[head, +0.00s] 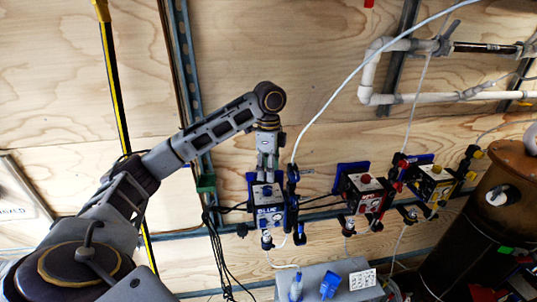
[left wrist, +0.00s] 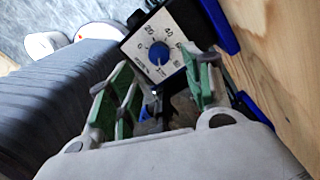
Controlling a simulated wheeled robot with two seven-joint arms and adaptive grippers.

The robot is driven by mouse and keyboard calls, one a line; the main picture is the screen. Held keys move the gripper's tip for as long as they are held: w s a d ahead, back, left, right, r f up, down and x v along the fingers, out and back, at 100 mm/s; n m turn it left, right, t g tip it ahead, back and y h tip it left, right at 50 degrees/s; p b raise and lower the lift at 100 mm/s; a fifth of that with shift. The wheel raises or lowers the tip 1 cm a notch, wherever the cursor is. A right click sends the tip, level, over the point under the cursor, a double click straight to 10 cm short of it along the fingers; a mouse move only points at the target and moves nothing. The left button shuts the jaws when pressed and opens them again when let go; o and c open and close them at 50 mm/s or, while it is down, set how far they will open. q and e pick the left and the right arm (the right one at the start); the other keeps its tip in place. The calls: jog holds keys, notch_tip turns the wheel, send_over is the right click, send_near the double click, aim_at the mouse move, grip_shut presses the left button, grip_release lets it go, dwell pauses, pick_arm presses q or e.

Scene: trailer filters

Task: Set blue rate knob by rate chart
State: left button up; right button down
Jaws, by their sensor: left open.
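The blue rate knob (left wrist: 159,53) sits on a white dial plate (left wrist: 150,70) with numbers around it, 20 and 40 among them. A pale pointer mark shows at its lower edge; the exact setting is too small to read. The knob is on the blue unit (head: 266,204) on the wall in the head view. My left gripper (head: 268,165) points down just above this unit. In the left wrist view its green-padded fingers (left wrist: 163,78) are apart and empty, short of the knob. I cannot make out a rate chart for certain. My right gripper is not in view.
A red unit (head: 364,193) and a yellow unit (head: 432,186) hang to the right. A grey box (head: 318,278) below bears a small marked white panel (head: 362,279). Black cables (head: 222,240) hang left of the blue unit. White pipes (head: 420,97) run at upper right.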

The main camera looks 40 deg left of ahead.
aim_at(269, 187)
pick_arm(q)
jog(key=shift+w+r, duration=0.1)
jog(key=shift+r, duration=2.45)
